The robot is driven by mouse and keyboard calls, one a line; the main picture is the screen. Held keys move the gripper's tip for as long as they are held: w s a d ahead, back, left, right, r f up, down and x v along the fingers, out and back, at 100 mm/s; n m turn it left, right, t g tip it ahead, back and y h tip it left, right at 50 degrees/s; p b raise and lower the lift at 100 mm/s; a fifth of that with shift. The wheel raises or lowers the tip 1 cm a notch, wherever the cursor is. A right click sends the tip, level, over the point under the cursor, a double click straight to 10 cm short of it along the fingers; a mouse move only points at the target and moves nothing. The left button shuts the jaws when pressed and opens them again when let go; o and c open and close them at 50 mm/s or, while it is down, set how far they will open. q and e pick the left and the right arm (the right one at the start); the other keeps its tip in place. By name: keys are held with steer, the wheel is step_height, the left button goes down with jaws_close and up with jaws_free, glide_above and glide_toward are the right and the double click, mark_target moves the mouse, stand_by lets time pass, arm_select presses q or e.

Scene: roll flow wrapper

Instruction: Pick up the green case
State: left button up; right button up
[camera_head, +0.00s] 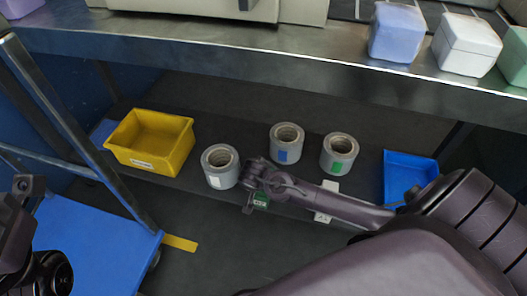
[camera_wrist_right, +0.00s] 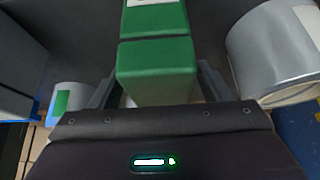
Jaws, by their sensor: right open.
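A green case (camera_wrist_right: 157,72) with a seam across it and a white label shows in the right wrist view. My right gripper (camera_wrist_right: 155,88) is open, with a finger on each side of the case; whether they touch it I cannot tell. In the head view my right gripper (camera_head: 262,178) is low over the lower shelf, beside the white-labelled roll. A small green patch with white marks (camera_head: 260,200) shows just below it; most of it is hidden. A pale green box (camera_head: 517,62) stands on the upper table at the right edge.
On the lower shelf stand the white-labelled roll (camera_head: 219,166), a blue-labelled roll (camera_head: 286,143) and a green-labelled roll (camera_head: 339,153). A yellow bin (camera_head: 180,157) is left, a blue bin (camera_head: 398,178) right. The upper table edge (camera_head: 250,52) overhangs, carrying lilac (camera_head: 396,32) and white (camera_head: 466,45) boxes.

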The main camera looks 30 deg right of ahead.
steer(key=shift+c, duration=0.4)
steer(key=c, duration=1.1)
steer(key=shift+r, duration=0.1)
